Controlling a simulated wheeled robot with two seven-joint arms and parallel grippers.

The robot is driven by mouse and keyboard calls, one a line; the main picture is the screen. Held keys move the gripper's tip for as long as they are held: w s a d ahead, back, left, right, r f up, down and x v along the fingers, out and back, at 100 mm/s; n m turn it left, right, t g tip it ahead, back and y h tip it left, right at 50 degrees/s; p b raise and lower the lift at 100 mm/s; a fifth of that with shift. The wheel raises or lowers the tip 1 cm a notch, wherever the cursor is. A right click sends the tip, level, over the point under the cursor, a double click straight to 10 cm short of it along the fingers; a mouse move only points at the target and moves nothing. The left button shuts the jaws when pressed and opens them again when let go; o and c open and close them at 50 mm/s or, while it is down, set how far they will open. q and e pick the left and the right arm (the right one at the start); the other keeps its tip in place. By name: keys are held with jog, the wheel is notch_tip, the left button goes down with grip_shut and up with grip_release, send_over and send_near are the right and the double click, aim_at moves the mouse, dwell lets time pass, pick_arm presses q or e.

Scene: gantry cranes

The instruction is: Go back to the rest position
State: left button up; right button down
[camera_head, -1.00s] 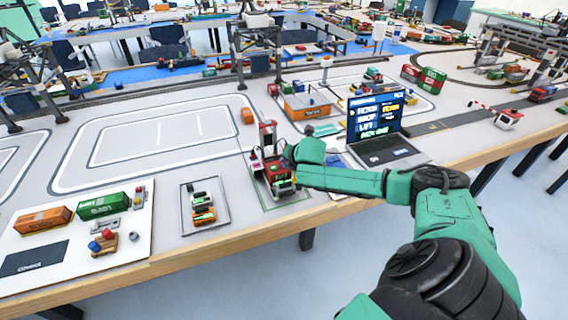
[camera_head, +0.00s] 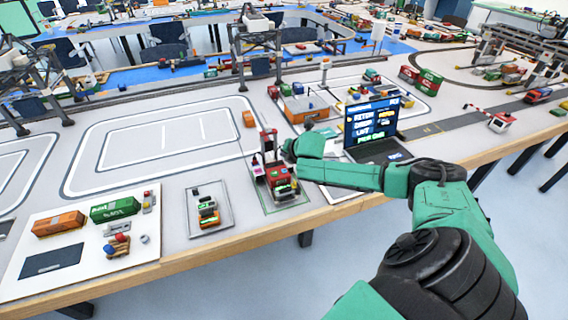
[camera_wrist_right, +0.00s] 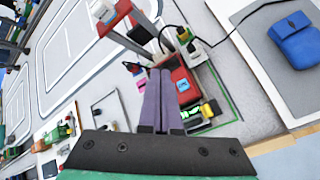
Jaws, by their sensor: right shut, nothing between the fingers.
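My right arm enters the head view from the lower right and reaches over the table to a small red machine (camera_head: 279,176) on a green-outlined pad. My right gripper shows best in the right wrist view (camera_wrist_right: 160,72). Its two grey-purple fingers are together with nothing between them. They point at the red machine, which shows just beyond and beside them in that view (camera_wrist_right: 183,86). I cannot tell whether the fingertips touch it. In the head view the fingers are mostly hidden behind the wrist. My left gripper is in neither view.
A laptop (camera_head: 372,130) stands close beside my right forearm. A tray (camera_head: 222,222) with small vehicles and a white board (camera_head: 140,252) with containers lie to the left. An orange box (camera_head: 304,110) stands behind. The outlined track area (camera_head: 150,165) is mostly clear.

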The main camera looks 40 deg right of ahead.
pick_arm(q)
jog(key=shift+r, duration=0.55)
pick_arm(e)
jog(key=shift+r, duration=0.45)
